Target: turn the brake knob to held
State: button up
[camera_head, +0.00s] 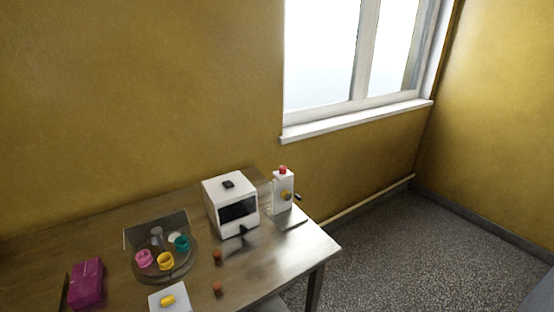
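A small upright white box (281,199) stands at the right end of the table, beside a larger white machine. It has a red cap (283,170) on top, a brass-coloured round knob (286,196) on its front face and a dark handle or lever (297,197) at its right side. The brass knob may be the brake knob; no label is readable and its setting is too small to tell. The larger white machine (222,192) has a dark front window and a small black piece on top. My gripper is not in view.
Grey floor (400,255) lies clear right of the table.

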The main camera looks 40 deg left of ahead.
aim_at(283, 169)
jog(key=u, duration=0.65)
jog(key=i, duration=0.85)
jog(key=u, duration=0.95)
